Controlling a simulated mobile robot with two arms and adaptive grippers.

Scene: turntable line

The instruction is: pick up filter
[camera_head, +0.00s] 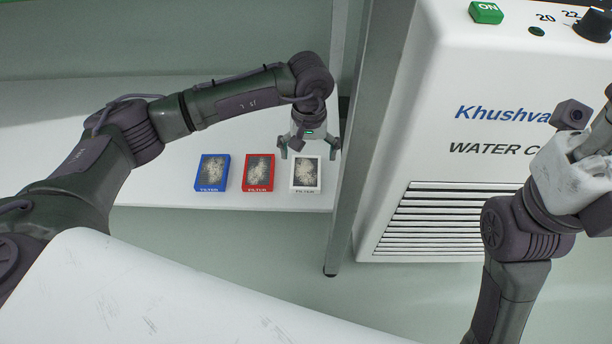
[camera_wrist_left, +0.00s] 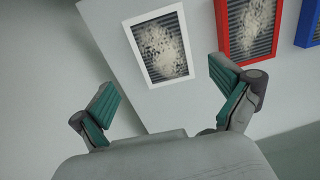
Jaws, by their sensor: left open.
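Three filters lie flat in a row on a white shelf: a blue one (camera_head: 212,172), a red one (camera_head: 258,172) and a white one (camera_head: 306,174) at the right. My left gripper (camera_head: 309,150) is open and empty, pointing down above the back edge of the white filter. In the left wrist view the open fingers (camera_wrist_left: 168,98) show, with the white filter (camera_wrist_left: 159,45) beyond them, apart from both. The red filter (camera_wrist_left: 250,28) and part of the blue filter (camera_wrist_left: 309,25) show at the right. My right arm shows at the right of the head view; its fingers are not clear.
The white shelf (camera_head: 150,190) has bare room to the left of the filters. A grey post (camera_head: 372,120) stands close to the right of the white filter. Beyond it is a large white water cooler unit (camera_head: 430,150) with a vent grille, a green ON button and a dial.

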